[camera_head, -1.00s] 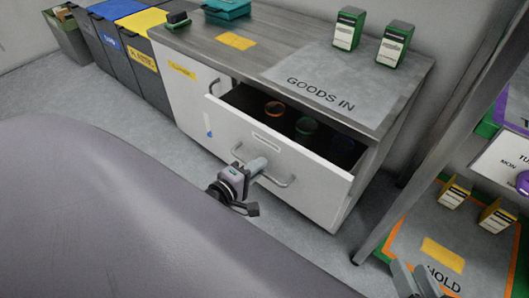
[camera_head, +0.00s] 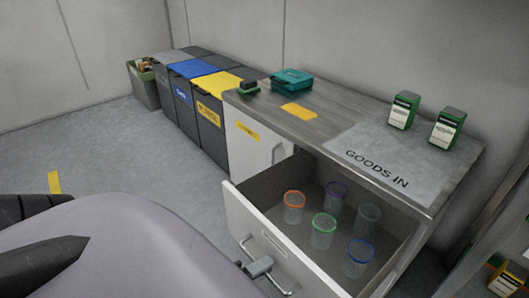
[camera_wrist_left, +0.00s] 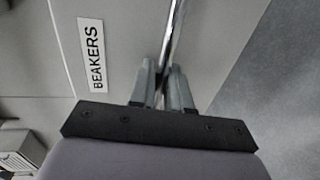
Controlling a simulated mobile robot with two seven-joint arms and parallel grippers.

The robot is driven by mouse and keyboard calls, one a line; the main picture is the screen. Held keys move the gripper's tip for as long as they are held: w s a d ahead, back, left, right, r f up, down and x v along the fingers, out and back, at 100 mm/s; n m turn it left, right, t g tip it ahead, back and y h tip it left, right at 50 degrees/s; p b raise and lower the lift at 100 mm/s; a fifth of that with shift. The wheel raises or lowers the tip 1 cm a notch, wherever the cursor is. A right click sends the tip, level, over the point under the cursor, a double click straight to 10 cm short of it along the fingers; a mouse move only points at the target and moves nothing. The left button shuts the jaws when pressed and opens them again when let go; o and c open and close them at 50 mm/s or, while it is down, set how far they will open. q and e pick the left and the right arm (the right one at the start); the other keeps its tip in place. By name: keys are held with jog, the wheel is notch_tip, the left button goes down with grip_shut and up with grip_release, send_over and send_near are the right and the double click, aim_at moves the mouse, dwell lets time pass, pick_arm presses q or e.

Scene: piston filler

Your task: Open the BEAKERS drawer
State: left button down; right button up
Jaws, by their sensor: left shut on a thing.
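The BEAKERS drawer (camera_head: 241,208) is pulled well out of the white cabinet in the head view. Its inside shows, with several clear beakers with coloured rims, among them an orange-rimmed one (camera_head: 294,207) and a green-rimmed one (camera_head: 324,230). My left gripper (camera_head: 258,267) is at the drawer front's bar handle (camera_head: 285,288). In the left wrist view, its two fingers (camera_wrist_left: 165,76) are closed around the metal handle (camera_wrist_left: 174,32), beside the BEAKERS label (camera_wrist_left: 93,55). My right gripper does not show.
The cabinet top (camera_head: 340,118) carries a teal case (camera_head: 292,82), a yellow label and two green-and-white boxes (camera_head: 403,110) near the GOODS IN mat (camera_head: 365,145). Bins (camera_head: 205,125) stand left of the cabinet. Open floor (camera_head: 110,150) lies at the left.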

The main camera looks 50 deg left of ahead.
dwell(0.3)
pick_arm(q)
jog(key=c, duration=1.3)
grip_release()
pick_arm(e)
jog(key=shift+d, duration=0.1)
pick_arm(q)
jog(key=shift+s, duration=0.15)
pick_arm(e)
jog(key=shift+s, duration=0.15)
